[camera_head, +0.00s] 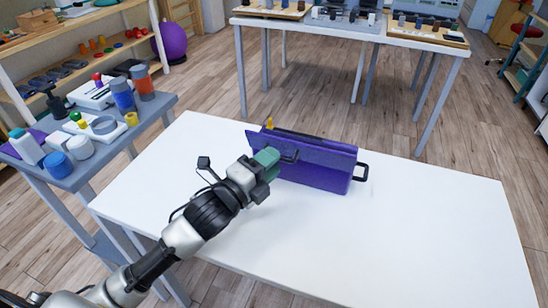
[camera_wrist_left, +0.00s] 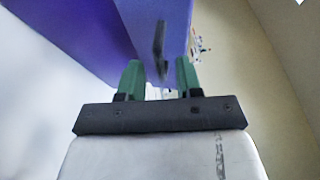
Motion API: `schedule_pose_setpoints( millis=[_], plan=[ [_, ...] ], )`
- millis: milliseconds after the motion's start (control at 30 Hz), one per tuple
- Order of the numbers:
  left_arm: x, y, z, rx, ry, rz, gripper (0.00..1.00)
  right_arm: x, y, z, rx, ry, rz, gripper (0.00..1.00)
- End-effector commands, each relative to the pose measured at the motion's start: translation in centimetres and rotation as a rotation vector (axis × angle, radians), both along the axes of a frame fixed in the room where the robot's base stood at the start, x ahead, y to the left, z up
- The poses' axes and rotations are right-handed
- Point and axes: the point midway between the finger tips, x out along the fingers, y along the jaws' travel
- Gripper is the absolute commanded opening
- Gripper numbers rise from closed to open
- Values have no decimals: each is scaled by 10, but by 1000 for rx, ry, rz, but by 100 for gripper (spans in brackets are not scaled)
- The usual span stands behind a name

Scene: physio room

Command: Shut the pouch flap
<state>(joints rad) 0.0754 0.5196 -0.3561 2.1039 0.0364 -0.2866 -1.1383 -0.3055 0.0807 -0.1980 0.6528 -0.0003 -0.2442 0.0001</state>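A purple pouch (camera_head: 322,177) stands upright on the white table (camera_head: 400,215), with a dark handle (camera_head: 362,172) at its right end. A purple panel along its upper front, apparently the flap (camera_head: 315,148), sticks out past the left end. Behind it a dark opening and a small yellow thing (camera_head: 269,123) show. My left gripper (camera_head: 281,158) is at the pouch's left front, by a dark loop. In the left wrist view its green fingers (camera_wrist_left: 159,75) are apart, with a dark strip (camera_wrist_left: 159,42) between or just beyond them; contact is unclear. My right gripper is out of view.
A grey side table (camera_head: 165,105) with bottles and small items stands at the left. Another table (camera_head: 345,30) with trays stands behind. The white table's right side is clear.

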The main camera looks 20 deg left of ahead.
Motion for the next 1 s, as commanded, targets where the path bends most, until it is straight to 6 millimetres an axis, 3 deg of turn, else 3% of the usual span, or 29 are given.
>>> schedule_pose_setpoints(
  millis=[133,467,700,1000],
  plan=[
    [10,-5,2,-2,0,-1,35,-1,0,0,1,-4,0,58],
    [12,-6,2,-1,0,-1,35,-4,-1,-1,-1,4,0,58],
    [12,-6,1,-1,0,-1,0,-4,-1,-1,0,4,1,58],
    [12,-6,4,1,14,-1,0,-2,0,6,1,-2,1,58]
  ],
)
